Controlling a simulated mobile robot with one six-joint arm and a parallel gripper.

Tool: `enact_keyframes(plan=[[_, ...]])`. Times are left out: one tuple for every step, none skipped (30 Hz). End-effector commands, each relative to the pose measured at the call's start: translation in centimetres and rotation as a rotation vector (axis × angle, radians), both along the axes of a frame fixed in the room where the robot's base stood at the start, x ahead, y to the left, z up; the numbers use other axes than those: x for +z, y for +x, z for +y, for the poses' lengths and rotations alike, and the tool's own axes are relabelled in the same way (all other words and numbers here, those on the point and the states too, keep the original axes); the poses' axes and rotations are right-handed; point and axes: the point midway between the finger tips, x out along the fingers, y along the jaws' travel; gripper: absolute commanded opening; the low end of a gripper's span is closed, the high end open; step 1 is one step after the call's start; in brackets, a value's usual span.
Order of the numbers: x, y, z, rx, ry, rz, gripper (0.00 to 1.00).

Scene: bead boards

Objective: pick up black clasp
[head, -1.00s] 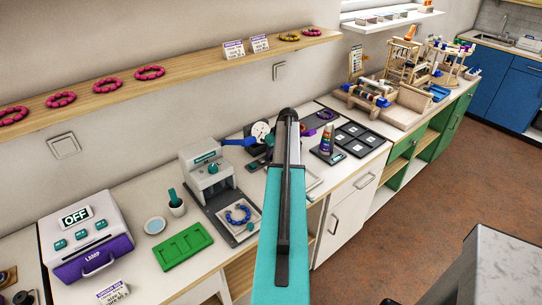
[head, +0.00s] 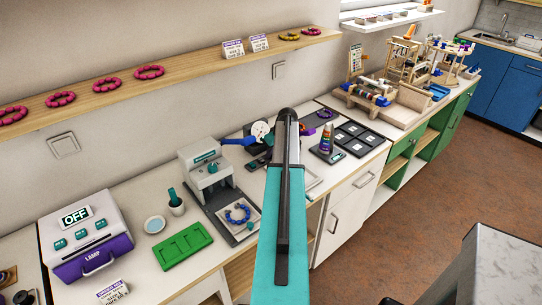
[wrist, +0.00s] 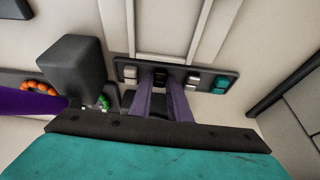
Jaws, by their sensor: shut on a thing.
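The black clasp (wrist: 162,76) shows in the wrist view in a dark holder strip (wrist: 207,72), between a white clasp (wrist: 130,72) on its left and a pale grey clasp (wrist: 193,79) on its right. A teal clasp (wrist: 221,82) is at the strip's right end. My gripper (wrist: 161,83) has its two purple fingers around the black clasp, shut on it. Whether the clasp is lifted off the strip I cannot tell. In the head view my own teal arm hides the gripper and the clasp.
In the wrist view a dark block (wrist: 75,65) stands left of my fingers, with orange beads (wrist: 38,90) and green beads (wrist: 104,102) near it. In the head view a press (head: 208,175), a green tray (head: 183,246) and a lamp box (head: 88,240) stand left of my arm.

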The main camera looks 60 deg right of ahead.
Motion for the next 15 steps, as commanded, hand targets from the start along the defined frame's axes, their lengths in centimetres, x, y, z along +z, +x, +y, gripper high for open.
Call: enact_keyframes(plan=[[0.0, 0.0, 0.0, 0.000, 0.000, 0.000, 0.00], [0.0, 0.0, 0.0, 0.000, 0.000, 0.000, 0.00], [0.0, 0.0, 0.0, 0.000, 0.000, 0.000, 0.00], [0.1, 0.0, 0.0, 0.000, 0.000, 0.000, 0.00], [0.1, 0.0, 0.0, 0.000, 0.000, 0.000, 0.00], [0.2, 0.0, 0.0, 0.000, 0.000, -0.001, 0.00], [0.3, 0.0, 0.0, 0.000, -0.001, -0.001, 0.00], [0.4, 0.0, 0.0, 0.000, -0.001, -0.001, 0.00], [0.5, 0.0, 0.0, 0.000, -0.001, -0.001, 0.00], [0.7, 0.0, 0.0, 0.000, -0.002, -0.002, 0.00], [0.9, 0.0, 0.0, 0.000, -0.002, -0.002, 0.00], [1.1, 0.0, 0.0, 0.000, -0.001, -0.001, 0.00], [1.3, 0.0, 0.0, 0.000, -0.001, -0.001, 0.00], [1.5, 0.0, 0.0, 0.000, 0.000, -0.001, 0.00], [1.8, 0.0, 0.0, 0.000, -0.001, -0.001, 0.00]])
